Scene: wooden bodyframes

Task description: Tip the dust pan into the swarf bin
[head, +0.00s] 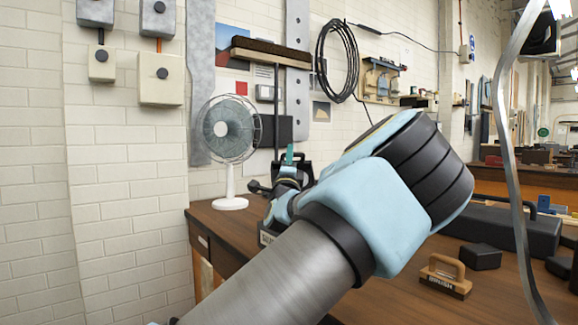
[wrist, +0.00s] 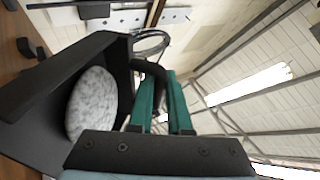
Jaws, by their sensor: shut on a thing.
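The black dust pan (wrist: 35,98) fills the left of the wrist view, with a speckled grey heap of swarf (wrist: 92,103) inside it. My gripper (wrist: 162,78) has green fingers and is shut on the pan's dark handle (wrist: 150,68). In the head view my gripper (head: 290,155) is beyond my wrist, above the bench, and mostly hidden by my arm. Dark parts around it (head: 298,165) seem to be the pan. I cannot make out the swarf bin in either view.
The wooden bench (head: 400,300) runs along the wall. A white fan (head: 230,130) stands at its left end. A wooden block (head: 445,275), a small black box (head: 481,256) and a long black case (head: 500,228) lie at right. A grey cable (head: 512,150) hangs at right.

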